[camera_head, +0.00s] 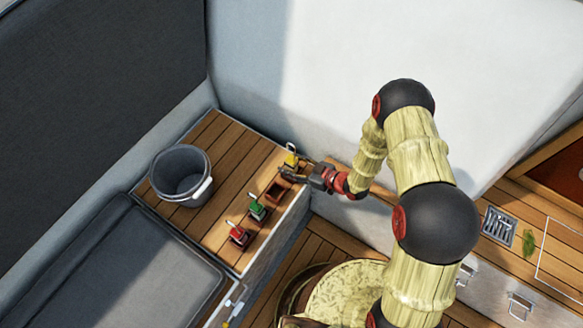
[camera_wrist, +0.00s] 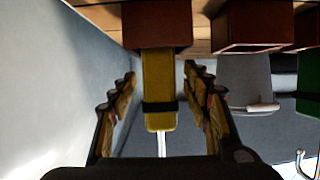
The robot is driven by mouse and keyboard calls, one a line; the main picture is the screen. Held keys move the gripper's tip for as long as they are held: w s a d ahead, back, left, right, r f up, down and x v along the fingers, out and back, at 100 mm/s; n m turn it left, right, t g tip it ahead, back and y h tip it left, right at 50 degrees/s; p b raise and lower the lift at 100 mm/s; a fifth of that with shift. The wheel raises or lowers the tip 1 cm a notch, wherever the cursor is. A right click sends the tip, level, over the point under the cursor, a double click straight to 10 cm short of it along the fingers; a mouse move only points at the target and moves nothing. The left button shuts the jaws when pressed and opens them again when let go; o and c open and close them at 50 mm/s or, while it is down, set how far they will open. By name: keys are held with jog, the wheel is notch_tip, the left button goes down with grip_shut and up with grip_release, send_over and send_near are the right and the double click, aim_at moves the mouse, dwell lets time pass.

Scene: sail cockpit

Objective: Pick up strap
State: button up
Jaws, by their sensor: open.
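My gripper (camera_head: 302,177) is at the right edge of the wooden ledge, beside a yellow object (camera_head: 291,156) with a pale tip. In the wrist view, my gripper (camera_wrist: 160,72) is open, with one finger on each side of this yellow object (camera_wrist: 159,80), and gaps show on both sides. The yellow object has a dark band and a thin white end, and comes out of a red-brown holder (camera_wrist: 156,24). I cannot tell for certain which thing is the strap.
A red-brown holder (camera_head: 276,190) without a coloured piece, a green piece (camera_head: 257,207) and a red piece (camera_head: 238,233) line the ledge edge. A grey bucket (camera_head: 181,172) stands behind them on the wooden ledge (camera_head: 222,142). A white wall (camera_head: 320,80) rises close by.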

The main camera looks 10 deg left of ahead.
jog(key=shift+c, duration=0.2)
jog(key=c, duration=1.1)
grip_shut()
